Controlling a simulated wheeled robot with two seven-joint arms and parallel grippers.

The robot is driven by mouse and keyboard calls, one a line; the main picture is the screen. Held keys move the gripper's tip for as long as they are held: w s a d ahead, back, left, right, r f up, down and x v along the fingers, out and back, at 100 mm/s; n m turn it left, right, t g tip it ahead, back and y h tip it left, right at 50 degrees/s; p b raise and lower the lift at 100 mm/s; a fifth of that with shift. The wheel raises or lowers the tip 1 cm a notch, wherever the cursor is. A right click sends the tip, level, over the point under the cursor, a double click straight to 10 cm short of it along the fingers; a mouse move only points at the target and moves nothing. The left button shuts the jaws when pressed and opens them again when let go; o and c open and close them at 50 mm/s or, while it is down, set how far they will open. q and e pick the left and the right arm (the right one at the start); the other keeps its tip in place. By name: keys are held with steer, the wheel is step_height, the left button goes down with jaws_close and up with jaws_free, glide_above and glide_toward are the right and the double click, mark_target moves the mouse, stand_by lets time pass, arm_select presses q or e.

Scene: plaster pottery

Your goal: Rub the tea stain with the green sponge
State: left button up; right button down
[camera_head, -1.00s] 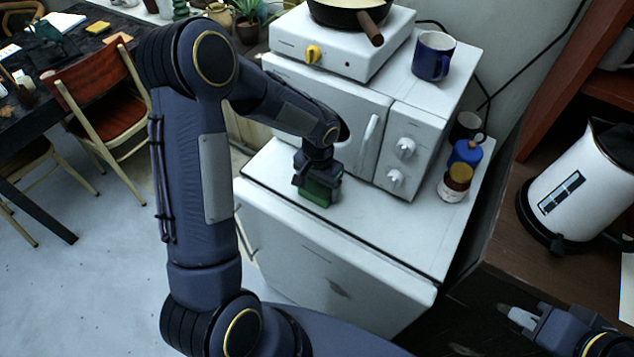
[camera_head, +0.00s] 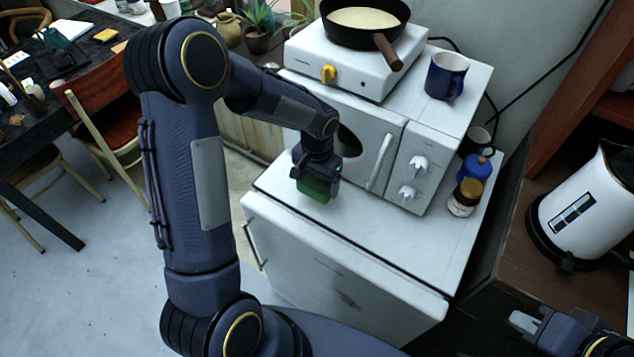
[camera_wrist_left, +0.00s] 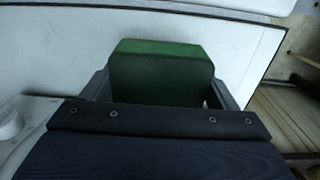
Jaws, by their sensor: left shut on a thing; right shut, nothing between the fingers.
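The green sponge (camera_head: 313,190) is held in my left gripper (camera_head: 314,181), over the white top of the low cabinet (camera_head: 375,230), in front of the microwave oven. In the left wrist view the sponge (camera_wrist_left: 160,65) sits between the two fingers of the left gripper (camera_wrist_left: 160,88), with the white top behind it. I cannot tell whether the sponge touches the top. I see no clear tea stain on the visible top; the part under the sponge is hidden. My right gripper (camera_head: 525,322) is shut and empty at the lower right.
The microwave (camera_head: 385,150) carries a hotplate (camera_head: 355,65) with a pan (camera_head: 365,20), and a blue mug (camera_head: 446,77). Jars (camera_head: 467,190) stand on the cabinet top's right end. A white kettle (camera_head: 590,205) stands at the right. The cabinet top's front part is clear.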

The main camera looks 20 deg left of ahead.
arm_select(q)
steer(key=shift+r+p, duration=0.7)
steer(key=shift+r, duration=0.7)
